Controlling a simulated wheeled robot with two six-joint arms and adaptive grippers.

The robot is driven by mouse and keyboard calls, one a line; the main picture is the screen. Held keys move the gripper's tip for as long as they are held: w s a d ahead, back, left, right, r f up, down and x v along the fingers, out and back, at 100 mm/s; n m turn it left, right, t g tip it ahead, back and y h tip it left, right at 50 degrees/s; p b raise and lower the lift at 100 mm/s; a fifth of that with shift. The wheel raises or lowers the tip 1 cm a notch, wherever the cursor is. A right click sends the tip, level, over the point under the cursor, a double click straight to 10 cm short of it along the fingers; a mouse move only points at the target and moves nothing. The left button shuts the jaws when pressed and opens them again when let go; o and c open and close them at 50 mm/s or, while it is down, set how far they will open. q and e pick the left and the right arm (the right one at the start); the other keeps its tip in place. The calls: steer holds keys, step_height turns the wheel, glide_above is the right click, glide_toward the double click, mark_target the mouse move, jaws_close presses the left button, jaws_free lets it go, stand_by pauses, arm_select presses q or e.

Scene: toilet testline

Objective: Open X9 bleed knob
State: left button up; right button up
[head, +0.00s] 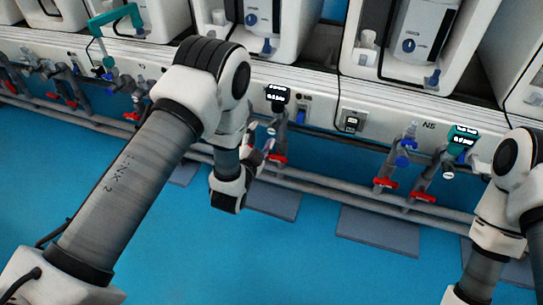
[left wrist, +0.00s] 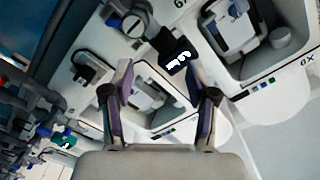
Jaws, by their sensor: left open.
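My left gripper (head: 262,150) is in front of the white panel strip in the head view, beside a red-handled valve and below a black digital gauge (head: 277,93). In the left wrist view the gripper (left wrist: 160,95) is open, its two purple-padded fingers apart with nothing held between them. The black gauge (left wrist: 176,58) shows just beyond the fingertips. I cannot tell for certain which part is the X9 bleed knob. My right gripper is out of view; only its arm shows.
Several red valve handles (head: 386,183) and grey pipes line the panel's lower edge. A blue knob (head: 402,160) and a teal gauge (head: 462,140) are at the right. White toilet units stand above. The blue floor (head: 240,260) in front is clear apart from grey mats (head: 378,230).

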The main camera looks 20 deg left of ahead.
mark_target(272, 131)
arm_select(q)
step_height(272, 131, down, 5)
steer(key=b, duration=0.3)
steer(key=w+b, duration=0.1)
steer(key=w, duration=0.4)
steer(key=w+b, duration=0.1)
steer(key=w, duration=0.2)
steer(key=shift+w+d+r+b, duration=0.15)
steer(key=shift+d+r+b, duration=0.15)
steer(key=shift+d+b, duration=0.1)
jaws_close()
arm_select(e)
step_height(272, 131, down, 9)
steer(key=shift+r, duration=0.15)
